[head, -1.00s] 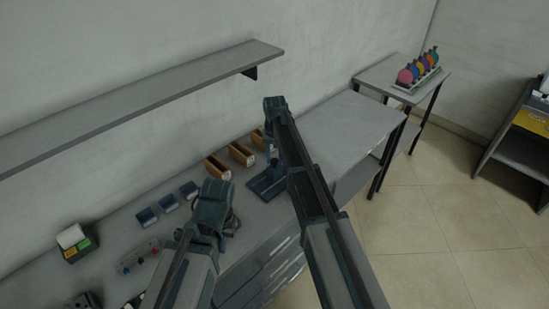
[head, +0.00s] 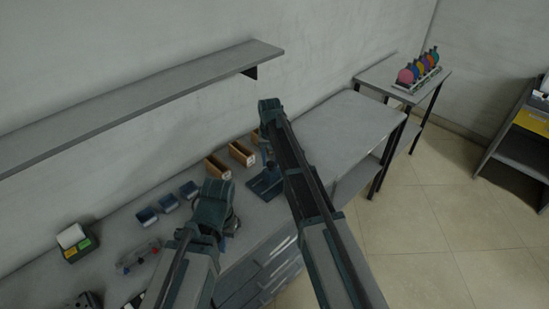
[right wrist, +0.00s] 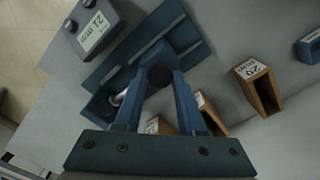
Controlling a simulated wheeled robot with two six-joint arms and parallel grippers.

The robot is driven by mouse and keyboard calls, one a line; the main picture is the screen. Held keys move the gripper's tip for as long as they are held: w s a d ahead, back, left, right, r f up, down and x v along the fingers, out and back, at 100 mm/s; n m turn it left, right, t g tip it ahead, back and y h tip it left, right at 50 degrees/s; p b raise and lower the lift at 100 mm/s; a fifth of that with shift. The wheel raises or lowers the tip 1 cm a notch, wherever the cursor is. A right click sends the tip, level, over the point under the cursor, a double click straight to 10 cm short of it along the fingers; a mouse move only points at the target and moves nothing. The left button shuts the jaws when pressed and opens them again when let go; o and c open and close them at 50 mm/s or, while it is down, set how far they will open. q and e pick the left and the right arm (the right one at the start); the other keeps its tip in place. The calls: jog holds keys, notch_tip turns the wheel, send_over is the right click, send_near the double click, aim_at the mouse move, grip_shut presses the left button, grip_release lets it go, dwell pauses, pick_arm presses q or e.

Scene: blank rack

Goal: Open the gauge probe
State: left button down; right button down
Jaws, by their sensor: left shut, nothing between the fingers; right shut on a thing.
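The gauge is a blue fixture on the bench, with a flat base (right wrist: 192,52) and a grey box with a readout of about "21 mm" (right wrist: 94,33) in the right wrist view. The base also shows in the head view (head: 266,184), partly behind my right arm. My right gripper (right wrist: 160,79) is shut on the probe's dark round knob (right wrist: 160,74), above the base. A light metal rod (right wrist: 118,98) shows beside the left finger. In the head view my left gripper (head: 228,222) hangs over the bench left of the gauge, shut and empty; its fingertips are mostly hidden.
Open wooden bins (right wrist: 256,84) stand close to the gauge, one labelled 20. Small blue bins (head: 168,203) and a grey block with coloured knobs (head: 138,257) are further left. A shelf (head: 140,95) hangs above. The bench is clear right of the gauge.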

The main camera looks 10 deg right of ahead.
jog(key=shift+s+a, duration=0.55)
jog(key=shift+a, duration=0.3)
jog(key=c, duration=0.5)
grip_release()
jog(key=shift+d, duration=0.1)
jog(key=shift+r, duration=0.1)
notch_tip(320, 180, up, 14)
jog(key=p, duration=1.3)
jog(key=shift+f+p, duration=0.2)
jog(key=shift+p, duration=0.2)
